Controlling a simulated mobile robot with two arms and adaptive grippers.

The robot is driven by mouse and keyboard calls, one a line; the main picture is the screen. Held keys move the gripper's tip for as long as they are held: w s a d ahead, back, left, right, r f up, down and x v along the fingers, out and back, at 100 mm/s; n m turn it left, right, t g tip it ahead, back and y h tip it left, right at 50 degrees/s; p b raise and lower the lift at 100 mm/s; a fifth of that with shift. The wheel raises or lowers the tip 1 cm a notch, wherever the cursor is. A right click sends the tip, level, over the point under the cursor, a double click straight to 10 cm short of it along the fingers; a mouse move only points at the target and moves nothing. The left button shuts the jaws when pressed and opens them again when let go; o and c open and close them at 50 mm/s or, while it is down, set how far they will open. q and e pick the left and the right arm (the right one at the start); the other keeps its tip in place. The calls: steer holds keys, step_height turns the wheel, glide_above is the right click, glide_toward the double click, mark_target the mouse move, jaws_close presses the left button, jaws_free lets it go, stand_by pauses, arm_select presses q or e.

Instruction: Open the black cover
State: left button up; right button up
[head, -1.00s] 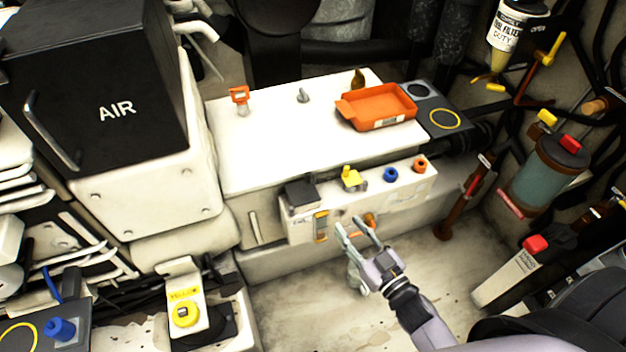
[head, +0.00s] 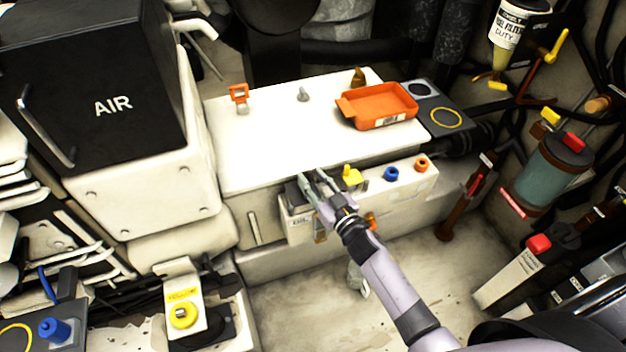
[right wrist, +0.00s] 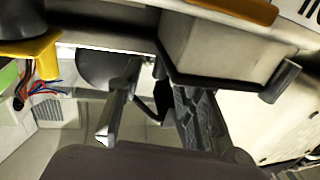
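The black cover (head: 292,194) is a small dark flap at the left end of the white control panel (head: 405,186). It is partly hidden behind my right gripper (head: 314,176) in the head view. The gripper's two fingers are apart, with their tips beside the cover's right side and the yellow knob to their right. I cannot tell whether they touch the cover. In the right wrist view the fingers (right wrist: 155,80) are also spread, with nothing visibly held between them. A pale box with a dark edge (right wrist: 215,50) is close by the right finger. My left gripper is not in view.
A yellow knob (head: 352,176), a blue knob (head: 391,173) and an orange knob (head: 421,164) stand along the panel. An orange tray (head: 378,104) sits on the white casing (head: 270,150) behind. The floor (head: 295,300) in front is largely clear.

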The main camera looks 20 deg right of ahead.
steer(key=shift+w, duration=0.2)
steer(key=shift+c, duration=0.2)
jaws_close()
stand_by(0.6)
